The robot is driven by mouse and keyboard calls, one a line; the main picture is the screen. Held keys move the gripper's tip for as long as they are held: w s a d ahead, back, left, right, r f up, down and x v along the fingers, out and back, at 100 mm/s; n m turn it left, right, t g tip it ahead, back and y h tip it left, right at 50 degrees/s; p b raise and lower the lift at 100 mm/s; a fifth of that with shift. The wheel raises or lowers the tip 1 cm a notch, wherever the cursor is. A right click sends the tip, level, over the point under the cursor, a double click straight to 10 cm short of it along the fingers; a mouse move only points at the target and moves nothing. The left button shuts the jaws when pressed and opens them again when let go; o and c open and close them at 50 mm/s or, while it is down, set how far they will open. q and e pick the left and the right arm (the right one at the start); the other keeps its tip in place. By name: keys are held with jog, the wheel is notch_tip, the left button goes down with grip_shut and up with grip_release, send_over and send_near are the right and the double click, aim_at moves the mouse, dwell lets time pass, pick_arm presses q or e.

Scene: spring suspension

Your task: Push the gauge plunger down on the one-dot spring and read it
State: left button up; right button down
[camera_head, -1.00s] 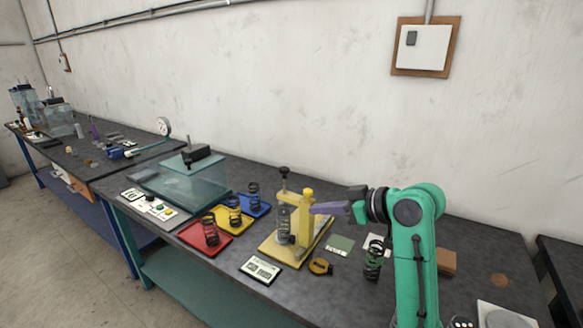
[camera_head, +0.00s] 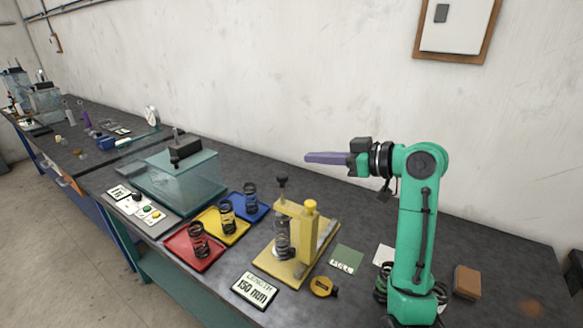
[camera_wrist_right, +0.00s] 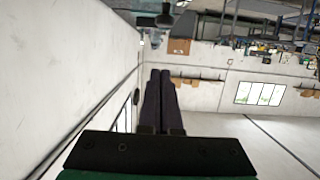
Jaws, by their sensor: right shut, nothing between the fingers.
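The gauge has a yellow base (camera_head: 288,268), a yellow post (camera_head: 310,226) and a plunger with a dark knob (camera_head: 282,182). A dark coil spring (camera_head: 282,240) stands upright in the gauge below the plunger. No dot on any spring is clear enough to read. The display card (camera_head: 254,289) in front of the gauge reads "LENGTH 150 mm". My right gripper (camera_head: 308,158) is shut and empty, pointing left, above and behind the knob in the picture and apart from it. Its closed fingers (camera_wrist_right: 161,75) also show in the wrist view. My left gripper is out of view.
Springs stand on red (camera_head: 184,255), yellow (camera_head: 238,236) and blue (camera_head: 262,207) trays left of the gauge. A glass-like box (camera_head: 180,185) stands behind them. A green card (camera_head: 346,259) and an orange round piece (camera_head: 322,286) lie to the right.

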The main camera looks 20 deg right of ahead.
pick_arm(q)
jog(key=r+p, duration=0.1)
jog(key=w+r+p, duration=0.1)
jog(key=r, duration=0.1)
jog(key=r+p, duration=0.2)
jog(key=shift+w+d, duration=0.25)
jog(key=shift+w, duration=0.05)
pick_arm(e)
jog(key=w+a+f, duration=0.4)
jog(key=w+f, duration=0.1)
jog(key=shift+a+f, duration=0.2)
jog(key=shift+a, duration=0.2)
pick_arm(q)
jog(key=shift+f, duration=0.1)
